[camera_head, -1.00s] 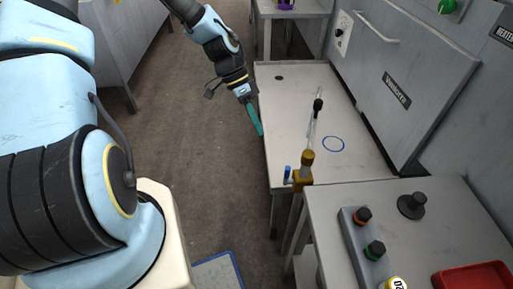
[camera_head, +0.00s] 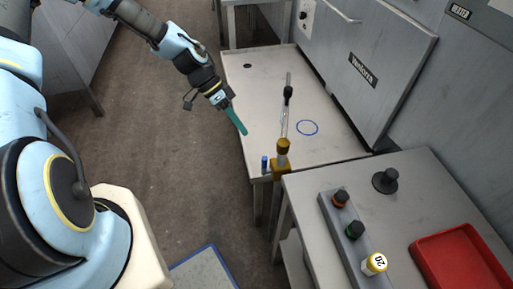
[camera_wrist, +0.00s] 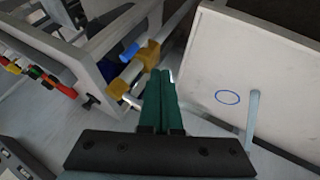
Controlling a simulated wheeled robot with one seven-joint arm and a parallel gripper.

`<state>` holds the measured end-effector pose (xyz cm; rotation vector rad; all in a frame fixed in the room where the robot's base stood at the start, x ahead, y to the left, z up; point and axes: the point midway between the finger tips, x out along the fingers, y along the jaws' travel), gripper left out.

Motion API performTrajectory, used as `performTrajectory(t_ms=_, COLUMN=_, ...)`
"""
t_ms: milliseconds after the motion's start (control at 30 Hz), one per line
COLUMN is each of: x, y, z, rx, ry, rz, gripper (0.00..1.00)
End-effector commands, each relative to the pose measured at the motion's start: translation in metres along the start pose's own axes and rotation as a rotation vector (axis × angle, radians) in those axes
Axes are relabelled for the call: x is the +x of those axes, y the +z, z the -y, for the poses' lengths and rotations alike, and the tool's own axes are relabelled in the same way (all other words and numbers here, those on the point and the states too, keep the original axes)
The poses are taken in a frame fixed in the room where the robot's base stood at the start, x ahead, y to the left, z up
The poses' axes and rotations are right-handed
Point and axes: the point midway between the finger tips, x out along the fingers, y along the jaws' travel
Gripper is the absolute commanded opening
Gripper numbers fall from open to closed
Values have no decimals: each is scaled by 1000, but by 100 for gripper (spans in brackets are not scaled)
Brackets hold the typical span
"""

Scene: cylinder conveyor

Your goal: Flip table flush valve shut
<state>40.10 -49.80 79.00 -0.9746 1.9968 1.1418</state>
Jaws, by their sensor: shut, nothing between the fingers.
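The flush valve is a brass fitting (camera_head: 281,160) at the near edge of a pale metal table (camera_head: 262,110). A small blue lever (camera_head: 264,164) stands upright just left of the brass. A thin clear tube (camera_head: 285,120) with a black part (camera_head: 288,93) extends from it over the table. My gripper (camera_head: 242,130) has teal fingers, shut and empty, at the table's left edge, apart from the valve. In the wrist view the fingertips (camera_wrist: 160,76) lie near the brass fitting (camera_wrist: 136,70) and blue lever (camera_wrist: 130,51) in the picture; the depth gap is unclear.
A blue ring (camera_head: 307,128) marks the table top. A nearer bench (camera_head: 430,195) at right holds a button box (camera_head: 345,222), a black knob (camera_head: 385,180) and a red tray (camera_head: 460,262). A cabinet (camera_head: 365,75) borders the table's right. Floor at left is open.

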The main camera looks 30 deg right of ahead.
Motion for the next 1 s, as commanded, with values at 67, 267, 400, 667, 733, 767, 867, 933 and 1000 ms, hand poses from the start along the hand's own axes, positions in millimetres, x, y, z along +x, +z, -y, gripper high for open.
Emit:
performTrajectory(t_ms=67, x=16, y=-1, z=-3, rx=0, ry=5, rz=2, gripper=0)
performTrajectory(t_ms=267, x=56, y=-1, z=-3, rx=-1, ry=4, rz=1, gripper=0)
performTrajectory(t_ms=400, x=65, y=-1, z=-21, rx=0, ry=3, rz=2, gripper=0)
performTrajectory(t_ms=667, x=76, y=0, z=-35, rx=-1, ry=-1, rz=1, gripper=0)
performTrajectory(t_ms=733, x=77, y=1, z=-35, rx=-1, ry=-1, rz=1, gripper=0)
performTrajectory(t_ms=767, x=77, y=1, z=-35, rx=-1, ry=-1, rz=1, gripper=0)
performTrajectory(t_ms=867, x=77, y=1, z=-35, rx=-1, ry=-1, rz=1, gripper=0)
performTrajectory(t_ms=933, x=77, y=1, z=-35, rx=-1, ry=-1, rz=1, gripper=0)
performTrajectory(t_ms=1000, x=77, y=1, z=-35, rx=-1, ry=-1, rz=1, gripper=0)
